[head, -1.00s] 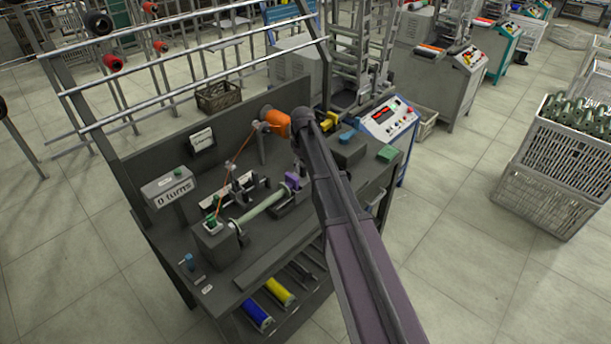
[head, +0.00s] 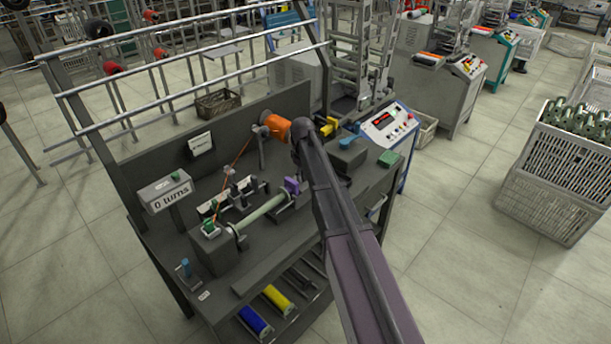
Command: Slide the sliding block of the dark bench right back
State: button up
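The dark bench (head: 135,212) stands left of centre in the head view. On it a pale green tube (head: 262,214) lies between a dark block with a green knob at the left and a purple part (head: 292,187) at the right. The purple part seems to belong to the sliding block, whose body is partly hidden by my arm. A thin orange thread runs from an orange spool (head: 277,128) down to the left block. My arm reaches over the bench, its end just above and right of the purple part. My gripper is hidden behind the arm, so contact cannot be judged.
A display reading "0 turns" (head: 166,192) stands at the bench's left. Metal rails (head: 190,88) run above its back. A dark box (head: 346,153) and a green block (head: 389,158) sit at the right. Blue and yellow rolls lie on the lower shelf. Crates stand far right.

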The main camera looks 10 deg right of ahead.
grip_shut()
jog(key=shift+w+d, duration=0.5)
jog(key=shift+d, duration=0.2)
jog(key=shift+w+d, duration=0.5)
jog(key=shift+d, duration=0.15)
jog(key=o, duration=0.7)
grip_release()
jog(key=shift+w+d, duration=0.1)
jog(key=shift+r, duration=0.1)
